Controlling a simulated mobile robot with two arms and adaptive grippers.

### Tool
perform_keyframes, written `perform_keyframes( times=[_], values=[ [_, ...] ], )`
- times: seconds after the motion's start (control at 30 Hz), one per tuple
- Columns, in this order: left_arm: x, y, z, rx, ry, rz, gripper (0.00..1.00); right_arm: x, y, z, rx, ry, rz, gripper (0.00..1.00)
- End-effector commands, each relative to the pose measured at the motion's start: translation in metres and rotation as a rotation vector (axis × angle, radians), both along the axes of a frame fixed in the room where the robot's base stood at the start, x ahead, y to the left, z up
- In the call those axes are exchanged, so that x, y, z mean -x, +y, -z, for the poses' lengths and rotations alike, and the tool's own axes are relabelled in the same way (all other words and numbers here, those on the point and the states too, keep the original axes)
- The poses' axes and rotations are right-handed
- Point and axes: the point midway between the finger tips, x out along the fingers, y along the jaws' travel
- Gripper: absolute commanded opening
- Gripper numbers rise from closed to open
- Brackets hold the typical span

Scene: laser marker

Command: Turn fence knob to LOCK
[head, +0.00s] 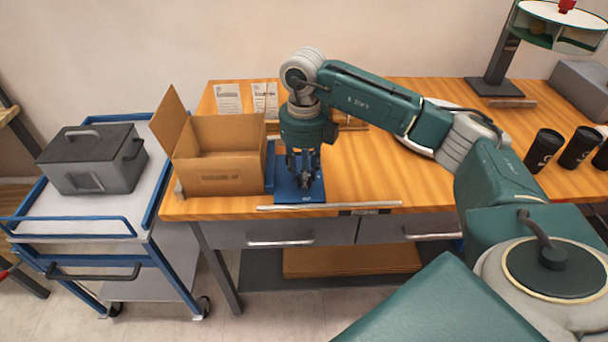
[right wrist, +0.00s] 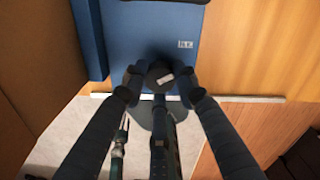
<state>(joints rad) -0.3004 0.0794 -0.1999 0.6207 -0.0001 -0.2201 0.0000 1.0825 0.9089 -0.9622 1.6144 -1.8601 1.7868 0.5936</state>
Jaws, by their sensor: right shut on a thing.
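The fence knob (right wrist: 158,74) is a dark round knob with a small pale mark, on a blue base plate (right wrist: 165,20) in the right wrist view. In the head view my right gripper (head: 303,180) stands over the blue plate (head: 316,192) and hides the knob. A small pale label (right wrist: 185,44) sits on the plate beside the knob; I cannot read it, nor tell which setting the knob points to. My left gripper is not in view.
An open cardboard box (head: 220,176) stands close to the left of the plate. A pale strip (head: 330,206) runs along the table's front edge. Black cups (head: 543,148) stand at the right. A blue-framed cart (head: 90,222) with a grey case (head: 92,160) is at the left.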

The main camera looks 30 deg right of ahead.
Motion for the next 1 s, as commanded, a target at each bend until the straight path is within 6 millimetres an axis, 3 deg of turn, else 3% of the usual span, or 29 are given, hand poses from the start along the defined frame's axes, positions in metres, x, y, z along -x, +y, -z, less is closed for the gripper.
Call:
perform_keyframes(
  times=[0.13,0.17,0.27,0.63,0.77,1.0],
  values=[
    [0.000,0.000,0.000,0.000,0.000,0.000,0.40,-0.002,-0.001,-0.002,0.001,-0.007,0.001,0.03],
    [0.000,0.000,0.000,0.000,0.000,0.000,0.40,-0.002,-0.001,-0.002,0.001,-0.007,0.001,0.31],
    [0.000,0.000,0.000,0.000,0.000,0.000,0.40,-0.001,-0.001,-0.002,0.000,-0.006,0.001,0.48],
    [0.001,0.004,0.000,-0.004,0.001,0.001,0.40,-0.001,0.000,-0.007,0.000,-0.004,0.002,0.48],
    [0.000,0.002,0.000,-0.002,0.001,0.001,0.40,-0.002,0.000,-0.027,-0.001,-0.006,0.001,0.48],
    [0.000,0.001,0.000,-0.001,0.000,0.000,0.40,-0.002,0.000,-0.079,0.000,-0.008,0.001,0.48]
  ],
)
